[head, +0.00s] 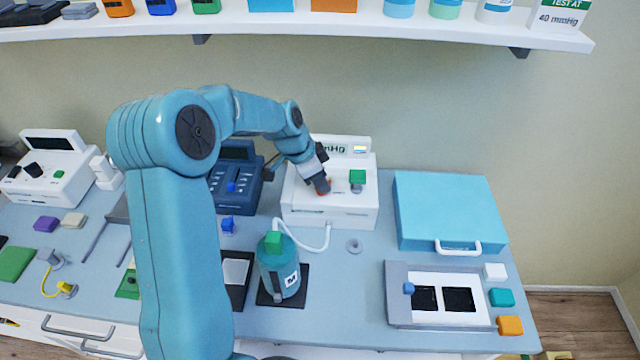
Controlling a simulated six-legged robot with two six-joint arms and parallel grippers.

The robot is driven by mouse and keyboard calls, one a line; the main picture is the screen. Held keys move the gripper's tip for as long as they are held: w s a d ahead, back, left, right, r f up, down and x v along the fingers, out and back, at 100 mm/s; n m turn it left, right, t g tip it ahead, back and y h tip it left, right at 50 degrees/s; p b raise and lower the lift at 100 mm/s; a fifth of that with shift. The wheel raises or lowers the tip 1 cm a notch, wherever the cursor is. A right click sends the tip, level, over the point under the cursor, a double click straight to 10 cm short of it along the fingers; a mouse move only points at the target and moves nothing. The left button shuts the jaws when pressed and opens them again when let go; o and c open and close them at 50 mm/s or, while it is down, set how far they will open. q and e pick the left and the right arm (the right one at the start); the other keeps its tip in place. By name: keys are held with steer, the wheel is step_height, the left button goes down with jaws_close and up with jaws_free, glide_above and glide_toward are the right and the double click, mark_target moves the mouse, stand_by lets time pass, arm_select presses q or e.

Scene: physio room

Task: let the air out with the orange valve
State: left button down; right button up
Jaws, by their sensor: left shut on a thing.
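The white device (330,216) stands at the back middle of the table, with an mmHg display on its upright back. A green knob (357,178) is on the right of its top. The orange valve (324,193) shows only as a sliver of orange at my left gripper (322,187). My left gripper reaches down from the upper left and is shut on the orange valve, hiding most of it. A white hose (318,248) runs from the device's front to a teal bottle (279,271) with a green cap. My right gripper is not in view.
A blue case (450,207) stands to the right, with a grey-framed panel (396,314) in front of it. A dark blue device (236,180) is left of the white one. A loaded shelf (300,24) hangs above. Free table lies around a small grey ring (354,245).

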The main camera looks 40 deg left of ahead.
arm_select(q)
steer(key=n+b, duration=0.1)
steer(key=n+y+b, duration=0.1)
steer(key=n, duration=0.1)
steer(key=shift+d+f+n, duration=0.1)
steer(key=shift+f+n, duration=0.05)
steer(key=shift+n, duration=0.15)
steer(key=n+y+b, duration=0.1)
steer(key=n+b, duration=0.1)
steer(key=shift+n+t, duration=0.3)
steer(key=shift+n, duration=0.1)
steer(key=n+y+b, duration=0.2)
steer(key=n+b, duration=0.2)
steer(key=b, duration=0.1)
steer(key=shift+d+f, duration=0.1)
steer(key=shift+d, duration=0.05)
steer(key=shift+d+r+n+g+y+b, duration=0.15)
steer(key=shift+n+g+y+b, duration=0.35)
steer(key=shift+n+b, duration=0.9)
steer(key=c, duration=1.2)
jaws_free()
steer(key=shift+r, duration=0.1)
steer(key=shift+r, duration=0.15)
